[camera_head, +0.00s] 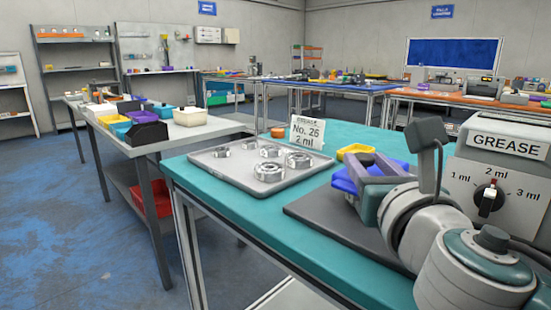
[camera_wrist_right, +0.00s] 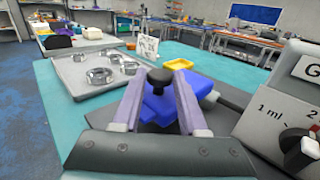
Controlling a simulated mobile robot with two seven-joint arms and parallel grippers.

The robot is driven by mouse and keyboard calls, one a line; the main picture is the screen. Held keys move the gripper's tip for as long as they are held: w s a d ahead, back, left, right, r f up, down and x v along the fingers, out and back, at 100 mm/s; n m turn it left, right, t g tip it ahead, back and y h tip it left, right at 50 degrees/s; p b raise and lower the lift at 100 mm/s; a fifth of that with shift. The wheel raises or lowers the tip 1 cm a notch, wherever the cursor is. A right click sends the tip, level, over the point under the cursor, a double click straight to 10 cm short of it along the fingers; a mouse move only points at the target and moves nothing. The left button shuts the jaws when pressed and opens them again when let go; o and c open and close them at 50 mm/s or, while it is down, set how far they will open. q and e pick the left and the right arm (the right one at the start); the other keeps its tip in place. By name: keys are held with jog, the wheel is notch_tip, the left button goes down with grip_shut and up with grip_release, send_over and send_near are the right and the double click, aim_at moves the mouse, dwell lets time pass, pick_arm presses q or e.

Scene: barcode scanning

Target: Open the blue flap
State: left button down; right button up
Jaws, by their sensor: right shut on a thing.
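The blue flap (camera_wrist_right: 160,107) is a bright blue piece with a black knob (camera_wrist_right: 159,80) at its far end in the right wrist view. It also shows in the head view (camera_head: 344,184), partly hidden by my right gripper (camera_head: 365,161). In the wrist view my right gripper (camera_wrist_right: 159,79) has its two lilac fingers on either side of the knob and is shut on it. The flap is over a dark grey mat beside the grease machine (camera_head: 497,185). Its hinge and what lies under it are hidden. My left gripper is not in view.
A grey tray (camera_head: 220,168) with several metal rings lies left on the teal table (camera_head: 230,205). A sign reading No. 26, 2 ml (camera_head: 307,133) stands behind it. A yellow bin (camera_head: 355,150) is just beyond the flap. The table's front left is clear.

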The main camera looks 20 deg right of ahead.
grip_shut()
dwell(0.8)
